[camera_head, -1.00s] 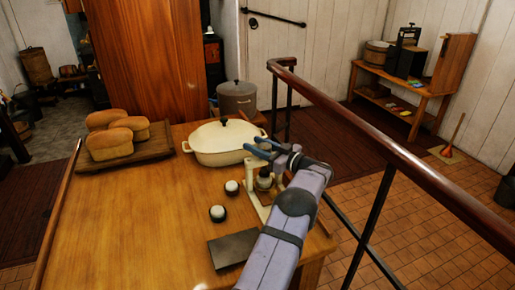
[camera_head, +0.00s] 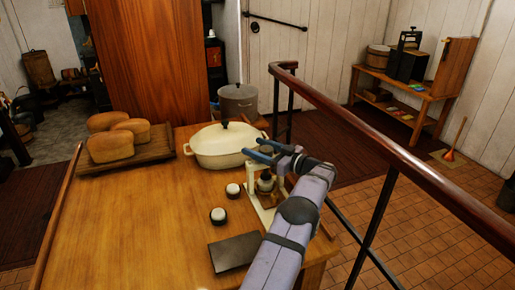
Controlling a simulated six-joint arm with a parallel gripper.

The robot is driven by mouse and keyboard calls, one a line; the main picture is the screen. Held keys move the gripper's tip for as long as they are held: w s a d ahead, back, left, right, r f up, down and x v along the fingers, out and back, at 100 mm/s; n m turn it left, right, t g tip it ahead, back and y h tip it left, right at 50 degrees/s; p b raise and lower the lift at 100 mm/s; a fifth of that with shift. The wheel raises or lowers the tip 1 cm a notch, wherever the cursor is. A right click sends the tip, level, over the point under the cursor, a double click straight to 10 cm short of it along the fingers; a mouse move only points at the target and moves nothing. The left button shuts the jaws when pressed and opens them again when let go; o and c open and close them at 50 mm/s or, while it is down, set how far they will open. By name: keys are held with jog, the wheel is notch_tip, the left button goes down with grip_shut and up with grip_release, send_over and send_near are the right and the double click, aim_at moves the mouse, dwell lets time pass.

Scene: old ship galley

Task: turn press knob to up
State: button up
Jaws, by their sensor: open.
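The press (camera_head: 262,213) is a small cream-framed device near the right edge of the wooden table. A dark knob-like part (camera_head: 265,184) shows in its middle, just below my gripper. My gripper (camera_head: 253,151) has blue fingers, which are apart with nothing between them. It is above the press and in front of the cream casserole as seen here. My wrist and arm hide the right side of the press, so I cannot tell which way the knob points or whether a finger touches it.
The lidded cream casserole (camera_head: 222,147) stands just behind. Two small dark-and-white round items (camera_head: 217,215) and a dark flat slab (camera_head: 235,252) lie left of the press. Bread loaves rest on a board (camera_head: 158,151). A railing (camera_head: 385,145) runs close along the right. The table's left front is clear.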

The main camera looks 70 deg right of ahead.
aim_at(272, 153)
jog(key=s+b, duration=0.1)
jog(key=s, duration=0.1)
jog(key=s+a+b, duration=0.1)
jog(key=s, duration=0.2)
jog(key=shift+s, duration=0.35)
jog(key=shift+s+a, duration=0.2)
jog(key=shift+s, duration=0.55)
jog(key=shift+r, duration=0.1)
